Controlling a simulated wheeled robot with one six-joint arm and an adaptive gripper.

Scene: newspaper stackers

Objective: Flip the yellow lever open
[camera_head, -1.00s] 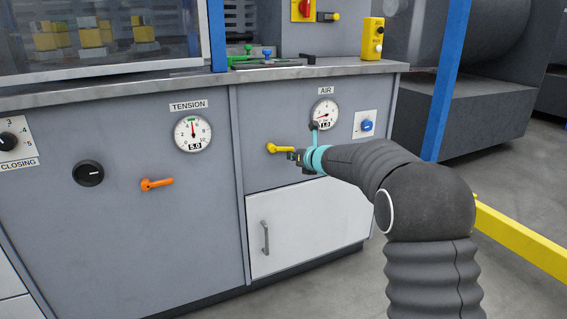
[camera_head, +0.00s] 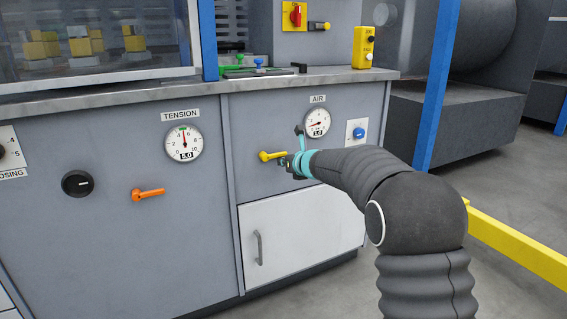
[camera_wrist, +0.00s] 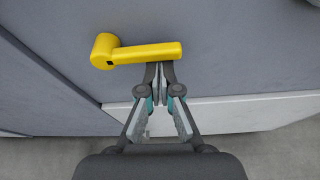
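The yellow lever (camera_head: 272,156) is on the grey cabinet front, below the AIR gauge (camera_head: 317,122). Its round pivot is at the left and its handle points right, nearly level. In the wrist view the yellow lever (camera_wrist: 145,53) crosses above my fingertips. My gripper (camera_wrist: 160,68) looks shut, its two tips close together with nothing seen between them. The tips are at the lower edge of the handle, near its free end; I cannot tell whether they touch it. In the head view my gripper (camera_head: 288,162) is at the handle's right end, partly hidden by my wrist.
An orange lever (camera_head: 148,194) and a black knob (camera_head: 77,184) are to the left, under the TENSION gauge (camera_head: 184,143). A white door (camera_head: 300,235) is below. A yellow rail (camera_head: 520,247) runs along the right.

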